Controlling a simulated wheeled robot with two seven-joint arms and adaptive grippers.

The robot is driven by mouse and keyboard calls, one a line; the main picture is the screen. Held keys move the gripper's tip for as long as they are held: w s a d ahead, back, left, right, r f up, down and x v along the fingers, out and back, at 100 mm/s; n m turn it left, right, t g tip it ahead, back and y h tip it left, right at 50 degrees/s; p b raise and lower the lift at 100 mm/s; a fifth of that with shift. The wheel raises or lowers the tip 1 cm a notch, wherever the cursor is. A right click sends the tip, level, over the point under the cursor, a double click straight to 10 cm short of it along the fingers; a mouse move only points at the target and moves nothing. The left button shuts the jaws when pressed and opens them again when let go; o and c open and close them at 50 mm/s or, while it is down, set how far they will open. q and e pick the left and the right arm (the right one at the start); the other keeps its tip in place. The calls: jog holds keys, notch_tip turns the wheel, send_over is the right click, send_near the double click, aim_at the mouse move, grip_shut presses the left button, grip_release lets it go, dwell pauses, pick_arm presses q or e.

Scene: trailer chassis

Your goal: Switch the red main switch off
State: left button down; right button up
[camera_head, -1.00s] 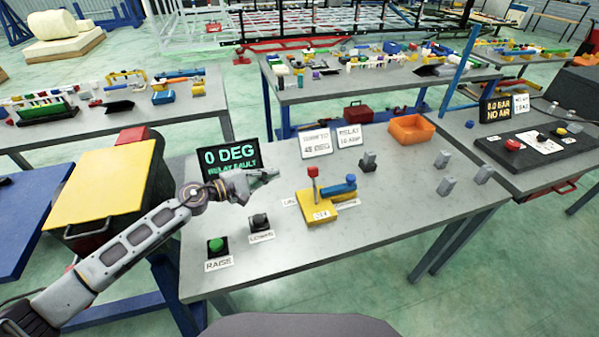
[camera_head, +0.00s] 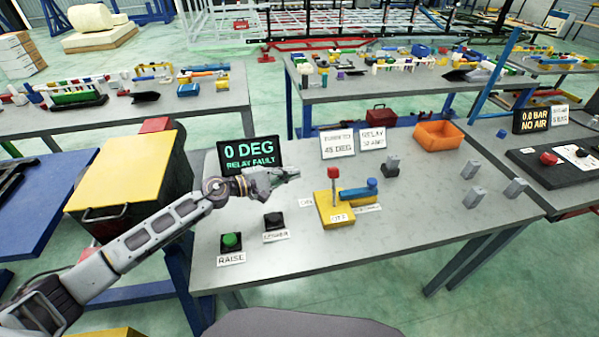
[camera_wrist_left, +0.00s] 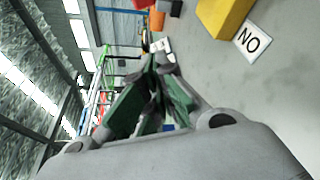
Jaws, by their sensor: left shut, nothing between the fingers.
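The red main switch (camera_head: 333,173) is a red knob on an upright stem, on a yellow base (camera_head: 326,215) on the grey bench. A label reading OFF (camera_head: 340,218) is at the base's front, with a small label at its left.
A green RAISE button (camera_head: 231,241) and a black button (camera_head: 274,220) stand at the bench's front left. A screen (camera_head: 250,154) reads 0 DEG, RELAY FAULT. The front middle bench is clear.

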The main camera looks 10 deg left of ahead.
aim_at(334, 188)
pick_arm(q)
jog(key=p+x, duration=0.2)
jog(key=x, duration=0.7)
jog(key=shift+w+d+r+p, duration=0.1)
jog(key=shift+w+d+p, duration=0.05)
jog(key=shift+d+p, duration=0.15)
jog(key=shift+s+d+r+p, duration=0.2)
jog(key=shift+s+r+p, duration=0.05)
jog(key=shift+s+p, duration=0.3)
jog(key=shift+s+d+r+p, duration=0.15)
jog(key=shift+s+r+p, duration=0.2)
jog(key=shift+s, duration=0.3)
jog(key=shift+s+d+r+p, duration=0.15)
jog(key=shift+s+d+p, duration=0.05)
jog(key=shift+s+p, duration=0.35)
pick_arm(e)
notch_tip(334, 188, up, 6)
jog(key=a, duration=0.2)
jog(key=shift+s+a+f, duration=0.2)
jog(key=shift+s+a, duration=0.05)
jog(key=shift+s, duration=0.1)
jog(key=shift+d+f, duration=0.1)
jog(key=shift+d, duration=0.1)
